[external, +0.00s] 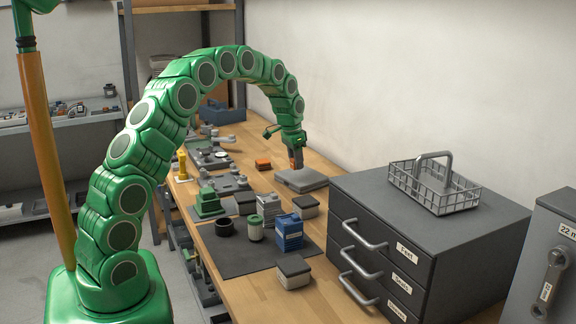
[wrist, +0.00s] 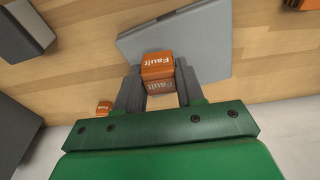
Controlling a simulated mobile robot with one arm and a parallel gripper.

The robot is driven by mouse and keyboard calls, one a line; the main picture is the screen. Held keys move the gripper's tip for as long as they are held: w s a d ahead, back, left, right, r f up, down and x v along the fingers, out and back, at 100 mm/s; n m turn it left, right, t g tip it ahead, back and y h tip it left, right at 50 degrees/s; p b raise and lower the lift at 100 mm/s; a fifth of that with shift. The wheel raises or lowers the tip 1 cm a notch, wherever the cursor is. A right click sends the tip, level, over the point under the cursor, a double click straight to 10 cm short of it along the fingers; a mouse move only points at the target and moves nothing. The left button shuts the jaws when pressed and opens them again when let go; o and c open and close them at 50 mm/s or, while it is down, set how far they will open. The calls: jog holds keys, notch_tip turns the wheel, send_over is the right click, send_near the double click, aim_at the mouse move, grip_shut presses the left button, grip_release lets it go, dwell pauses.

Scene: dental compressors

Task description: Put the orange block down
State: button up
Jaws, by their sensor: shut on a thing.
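My gripper (external: 296,164) is at the grey slab (external: 301,180) on the wooden table, pointing down. In the wrist view its two dark fingers (wrist: 158,90) are shut on an orange block (wrist: 157,66) with white "Fault" lettering. The grey slab (wrist: 205,40) lies beneath the block in that view. In the external view the held block (external: 293,154) shows only partly between the fingers. I cannot tell whether it touches the slab. Another orange block (external: 263,164) sits on the table left of the slab.
A dark drawer cabinet (external: 400,215) with a wire basket (external: 434,187) on top stands at the right. Small containers and a blue can (external: 289,235) stand on and around a dark mat (external: 240,262) in front. A small orange piece (wrist: 104,107) shows beside the fingers. The wall is behind.

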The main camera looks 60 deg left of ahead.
aim_at(297, 179)
jog(key=shift+w+a+f, duration=0.2)
jog(key=shift+w+f, duration=0.2)
jog(key=shift+f, duration=1.65)
jog(key=shift+f, duration=0.1)
jog(key=o, duration=1)
jog(key=r, duration=0.4)
jog(key=s+r, duration=0.1)
jog(key=r, duration=0.7)
jog(key=shift+s, duration=0.35)
jog(key=o, duration=0.4)
